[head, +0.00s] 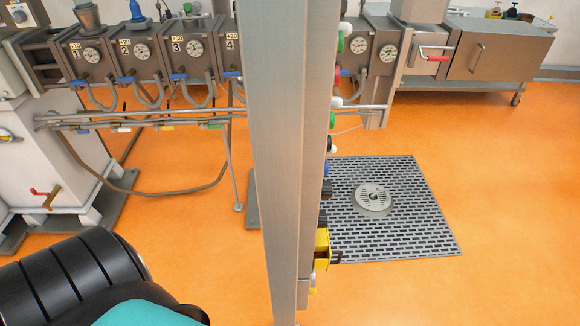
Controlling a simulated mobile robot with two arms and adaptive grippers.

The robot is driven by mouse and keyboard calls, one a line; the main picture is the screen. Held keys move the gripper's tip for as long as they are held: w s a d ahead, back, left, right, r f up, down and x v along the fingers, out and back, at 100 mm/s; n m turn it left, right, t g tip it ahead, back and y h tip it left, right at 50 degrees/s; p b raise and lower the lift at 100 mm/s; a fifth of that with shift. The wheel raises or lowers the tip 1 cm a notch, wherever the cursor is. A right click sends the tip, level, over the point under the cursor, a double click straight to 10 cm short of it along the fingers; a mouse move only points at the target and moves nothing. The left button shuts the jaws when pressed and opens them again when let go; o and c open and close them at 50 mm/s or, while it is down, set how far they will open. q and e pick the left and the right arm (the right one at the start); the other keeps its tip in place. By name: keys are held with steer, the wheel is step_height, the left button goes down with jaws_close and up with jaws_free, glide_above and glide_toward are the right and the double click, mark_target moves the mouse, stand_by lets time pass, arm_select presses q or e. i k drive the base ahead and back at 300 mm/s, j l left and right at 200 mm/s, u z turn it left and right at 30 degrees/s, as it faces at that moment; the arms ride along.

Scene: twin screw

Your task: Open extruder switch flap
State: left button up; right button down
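A tall grey post or panel (283,160) stands upright in the middle of the head view, seen nearly edge-on. Coloured knobs and switches stick out along its right edge. Low on that edge is a yellow switch housing (322,240) with a dark part at its lower right. It may be the extruder switch with its flap, but the steep angle hides its front, and I cannot tell whether a flap is open or closed. A black and teal link of my own arm fills the bottom left corner. Neither of my grippers shows.
A machine with dials and numbered sections (150,55) runs along the back left, with pipes below. A grey cabinet (497,55) on a wheeled table stands back right. A floor grate (410,225) lies right of the panel. Orange floor (500,150) is clear at right.

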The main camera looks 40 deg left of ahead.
mark_target(323, 244)
steer(key=i+l+u, duration=0.15)
steer(key=l+u, duration=0.55)
steer(key=u, duration=0.2)
steer(key=l+u, duration=0.9)
steer(key=i, duration=0.4)
